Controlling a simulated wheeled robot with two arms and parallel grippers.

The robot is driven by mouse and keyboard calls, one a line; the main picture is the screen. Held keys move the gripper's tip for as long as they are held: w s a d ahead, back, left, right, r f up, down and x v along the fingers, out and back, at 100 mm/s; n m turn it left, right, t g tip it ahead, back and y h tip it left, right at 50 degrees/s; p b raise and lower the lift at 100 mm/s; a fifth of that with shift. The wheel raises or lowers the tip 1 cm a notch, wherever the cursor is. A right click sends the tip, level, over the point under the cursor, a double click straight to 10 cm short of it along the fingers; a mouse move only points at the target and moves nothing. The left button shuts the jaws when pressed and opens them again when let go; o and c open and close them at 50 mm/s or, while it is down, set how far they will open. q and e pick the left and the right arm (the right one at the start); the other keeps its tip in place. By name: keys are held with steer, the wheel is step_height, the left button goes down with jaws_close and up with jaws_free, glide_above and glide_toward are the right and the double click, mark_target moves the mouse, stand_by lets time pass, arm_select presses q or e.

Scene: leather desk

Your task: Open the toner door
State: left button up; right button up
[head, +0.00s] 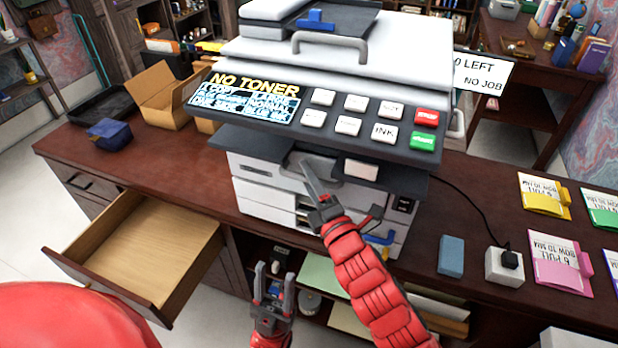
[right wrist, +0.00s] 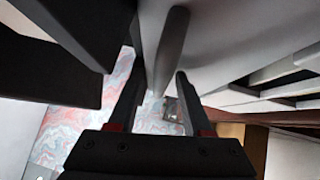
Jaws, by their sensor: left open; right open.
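The printer's light grey front (head: 262,180), with the toner door area, is under its black control panel (head: 225,103), whose screen reads "NO TONER". A grey bar handle (right wrist: 172,45) shows in the right wrist view, reaching between the fingers of my right gripper (right wrist: 157,76). Those fingers are apart, and I cannot tell whether they touch the bar. In the head view my right gripper (head: 308,180) is up against the front below the panel, partly hiding it. The door looks closed. My left gripper (head: 272,283) is open and empty, low in front of the desk shelf.
An open, empty drawer (head: 150,250) juts out at the left. The panel overhangs the printer front. A blue block (head: 451,256), a white socket box (head: 504,266) and colored folders (head: 558,262) lie on the right. A cardboard box (head: 160,92) stands at the left.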

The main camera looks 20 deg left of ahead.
jaws_close()
stand_by(1.4)
